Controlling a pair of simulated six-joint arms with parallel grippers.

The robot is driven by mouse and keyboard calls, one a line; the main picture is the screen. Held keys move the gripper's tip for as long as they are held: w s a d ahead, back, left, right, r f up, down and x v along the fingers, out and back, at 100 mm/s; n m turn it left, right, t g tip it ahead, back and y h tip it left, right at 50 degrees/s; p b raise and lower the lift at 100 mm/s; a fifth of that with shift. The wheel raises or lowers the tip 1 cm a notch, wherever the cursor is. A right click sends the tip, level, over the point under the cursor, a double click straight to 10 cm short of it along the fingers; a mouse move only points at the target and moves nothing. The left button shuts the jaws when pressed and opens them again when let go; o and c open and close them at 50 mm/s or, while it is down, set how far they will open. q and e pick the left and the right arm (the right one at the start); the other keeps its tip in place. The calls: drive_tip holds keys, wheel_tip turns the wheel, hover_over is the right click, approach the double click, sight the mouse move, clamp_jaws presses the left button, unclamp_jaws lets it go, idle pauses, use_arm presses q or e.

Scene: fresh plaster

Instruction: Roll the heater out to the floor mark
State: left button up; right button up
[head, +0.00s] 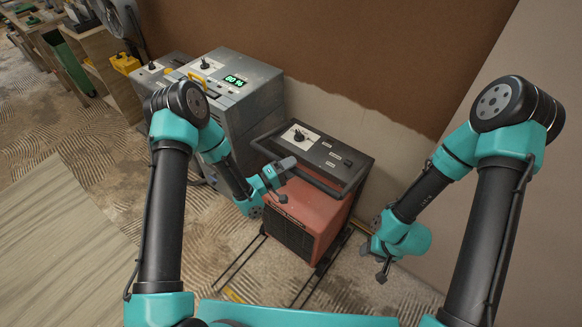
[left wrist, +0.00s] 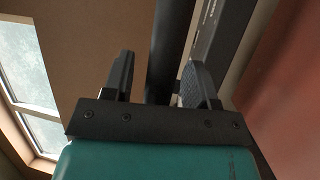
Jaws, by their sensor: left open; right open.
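The heater (head: 300,222) is a red-orange box with a dark top panel and a black bar handle (head: 318,184) along its front edge. It stands near the wall at the centre of the head view. My left gripper (head: 280,180) is open at the left part of the handle. In the left wrist view its fingers (left wrist: 158,80) are apart, with a dark bar between them. My right gripper (head: 377,268) is open and empty, low to the right of the heater. Dark parallel lines run along the floor from the heater, with a yellow mark (head: 234,295) beside them.
A grey machine (head: 236,92) with a green display stands left of the heater. A fan (head: 118,18) and benches with a yellow item (head: 125,64) are further left. The half-plastered wall (head: 345,50) is behind. Patterned floor lies open in front.

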use_arm(q)
drive_tip(key=shift+c, duration=0.5)
clamp_jaws()
drive_tip(key=shift+s, duration=0.1)
